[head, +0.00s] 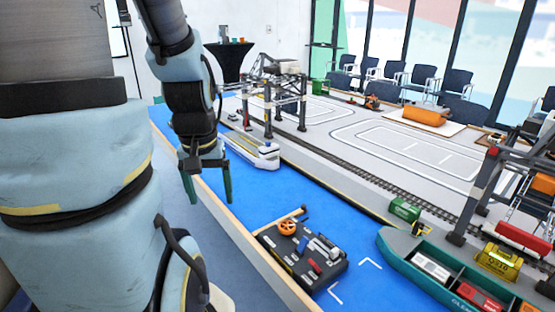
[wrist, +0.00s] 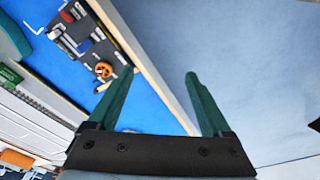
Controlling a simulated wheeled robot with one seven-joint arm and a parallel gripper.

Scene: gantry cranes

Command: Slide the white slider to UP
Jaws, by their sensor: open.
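The dark control panel (head: 277,262) lies on the blue surface at front centre in the head view. It carries an orange wheel (head: 287,228), a blue piece (head: 302,246), a red piece (head: 315,267) and a pale white-grey piece (head: 321,245), likely the white slider. Its UP marking is too small to read. In the wrist view the panel (wrist: 98,52) is at upper left, with a white piece (wrist: 71,44) on it. My gripper (head: 210,187) is open and empty, left of and above the panel, apart from it. Its two fingers (wrist: 160,74) also show in the wrist view.
A wooden edge (head: 230,222) borders the blue surface on the near side. A teal ship (head: 420,262) with containers lies right of the panel, and a white boat (head: 252,150) lies behind. Gantry cranes (head: 272,100) and rails stand beyond. Blue surface between boat and panel is mostly clear.

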